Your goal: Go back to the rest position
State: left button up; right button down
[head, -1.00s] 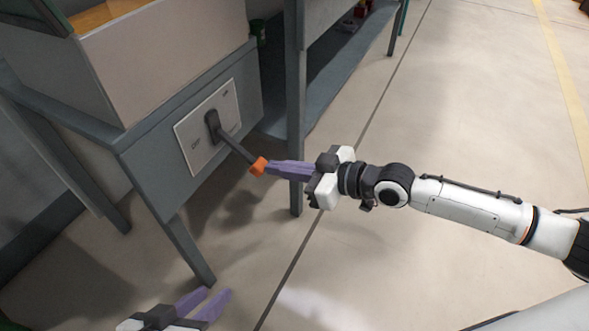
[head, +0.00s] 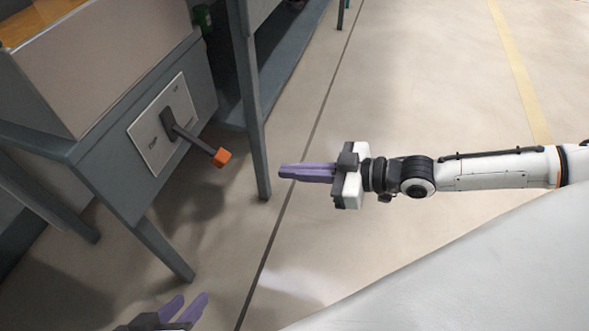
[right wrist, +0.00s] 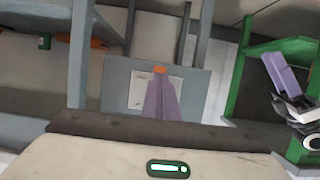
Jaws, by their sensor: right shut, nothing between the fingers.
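My right gripper (head: 282,171) is shut and empty in the middle of the head view, with its purple fingers pointing left. It is apart from the lever (head: 191,138), a dark handle with an orange tip on a white panel. The lever points out and down to the right. My left gripper (head: 188,302) is at the bottom left of the head view, its two purple fingers spread apart with nothing between them. In the right wrist view, the right gripper's fingers (right wrist: 161,98) lie in front of the panel, with the orange tip just beyond them.
The panel is on the side of a grey table (head: 110,180) bearing a large box (head: 110,65). A table leg (head: 250,110) stands between the panel and my right gripper. A green frame (right wrist: 243,80) shows in the right wrist view. Open floor lies around my right arm.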

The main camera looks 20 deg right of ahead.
dwell(0.4)
